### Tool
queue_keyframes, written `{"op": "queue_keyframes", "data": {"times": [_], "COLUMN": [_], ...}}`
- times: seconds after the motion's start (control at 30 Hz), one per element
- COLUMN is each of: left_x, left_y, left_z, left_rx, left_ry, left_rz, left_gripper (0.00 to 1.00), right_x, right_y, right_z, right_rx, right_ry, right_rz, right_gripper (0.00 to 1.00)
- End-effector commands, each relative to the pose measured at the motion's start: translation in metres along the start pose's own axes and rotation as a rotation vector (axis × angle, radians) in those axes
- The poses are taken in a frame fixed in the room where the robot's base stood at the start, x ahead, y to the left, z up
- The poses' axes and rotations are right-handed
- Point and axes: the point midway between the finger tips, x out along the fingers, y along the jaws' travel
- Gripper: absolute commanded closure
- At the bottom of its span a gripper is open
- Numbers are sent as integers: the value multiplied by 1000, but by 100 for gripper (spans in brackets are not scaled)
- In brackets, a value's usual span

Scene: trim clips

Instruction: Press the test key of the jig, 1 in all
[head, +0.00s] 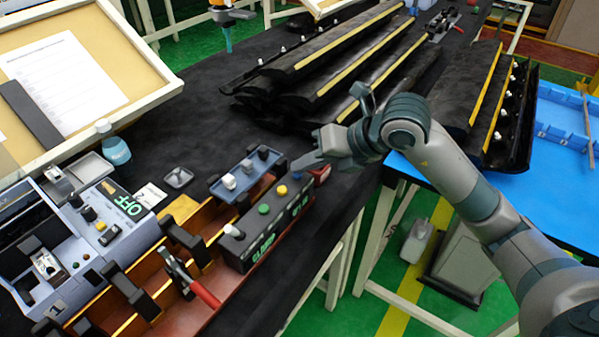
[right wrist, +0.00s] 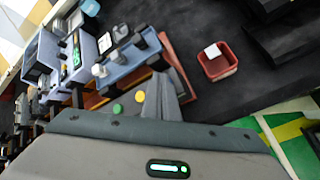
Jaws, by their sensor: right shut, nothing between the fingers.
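The jig (head: 205,305) is a reddish-brown frame with black clamps and a red-handled lever. A black control box (head: 238,256) with glowing green lettering sits along its right side. Its top carries a white button (head: 233,231), a green button (head: 264,208) and a yellow button (head: 282,190). Which one is the test key I cannot tell. My right gripper (head: 301,164) is shut and empty, just beyond the yellow-button end of the box. In the right wrist view its fingers (right wrist: 160,86) show beside the yellow button (right wrist: 139,97); contact cannot be told. My left gripper is out of view.
A blue-grey block with several knobs (head: 240,180) stands beside the box. A small red tray (head: 321,174) lies close to my right gripper. A grey unit showing OFF (head: 118,224) is at left. Black trim strips (head: 330,75) lie behind; dark table between is clear.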

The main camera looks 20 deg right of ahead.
Motion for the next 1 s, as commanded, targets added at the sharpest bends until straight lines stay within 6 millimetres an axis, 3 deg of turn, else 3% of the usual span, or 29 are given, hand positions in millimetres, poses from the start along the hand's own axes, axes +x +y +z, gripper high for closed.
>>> {"op": "queue_keyframes", "data": {"times": [0.4, 1.0], "left_x": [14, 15], "left_y": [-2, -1], "left_z": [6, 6], "left_rx": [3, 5], "left_ry": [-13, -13], "left_rz": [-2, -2], "left_gripper": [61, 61], "right_x": [9, 10], "right_y": [-7, -7], "right_z": [-7, -7], "right_rx": [0, 0], "right_ry": [0, 0], "right_rz": [0, 0], "right_gripper": [100, 100]}}
